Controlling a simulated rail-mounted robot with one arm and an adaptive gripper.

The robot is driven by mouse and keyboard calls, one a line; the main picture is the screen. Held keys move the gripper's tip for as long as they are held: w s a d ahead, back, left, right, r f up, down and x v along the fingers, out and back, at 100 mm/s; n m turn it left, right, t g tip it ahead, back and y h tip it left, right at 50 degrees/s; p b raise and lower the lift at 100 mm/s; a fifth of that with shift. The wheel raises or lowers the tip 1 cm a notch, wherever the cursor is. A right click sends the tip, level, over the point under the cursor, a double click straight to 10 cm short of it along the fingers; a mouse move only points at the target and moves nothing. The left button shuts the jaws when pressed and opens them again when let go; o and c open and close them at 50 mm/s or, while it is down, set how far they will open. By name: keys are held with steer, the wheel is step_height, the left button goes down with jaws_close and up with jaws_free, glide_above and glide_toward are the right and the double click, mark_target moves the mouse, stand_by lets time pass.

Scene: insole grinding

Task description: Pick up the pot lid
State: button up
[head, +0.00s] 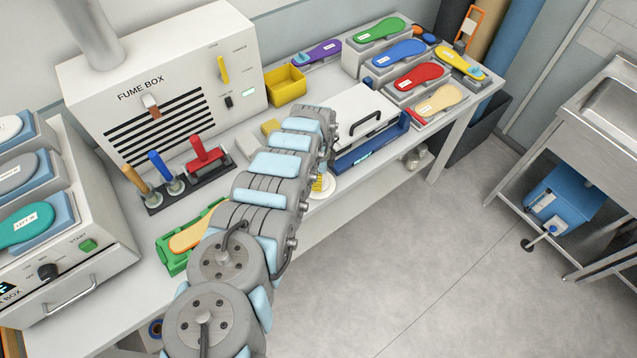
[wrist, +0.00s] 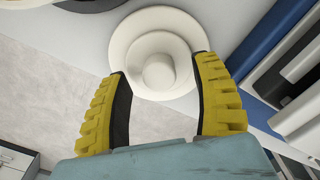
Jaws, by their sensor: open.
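The pot lid (wrist: 135,40) is a white round disc with a stubby knob (wrist: 158,72) in its middle, lying on the white bench in the wrist view. My gripper (wrist: 158,75) is open, with one yellow ridged finger on each side of the knob; the fingertips reach over the lid. I cannot tell whether a finger touches it. In the head view, a small part of the lid (head: 328,188) shows beside my gripper (head: 319,182) at the bench's front edge; my arm hides most of it.
A blue-fronted white unit with a black handle (head: 366,123) stands right of my gripper. A green tray with an orange insole (head: 190,238) lies left of my arm. A tool stand with several colored handles (head: 160,197) is behind it. Part of a round rim (wrist: 92,4) shows by the lid.

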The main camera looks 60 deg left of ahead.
steer(key=shift+s+f, duration=0.1)
steer(key=shift+f, duration=0.45)
jaws_close()
steer(key=shift+r, duration=0.15)
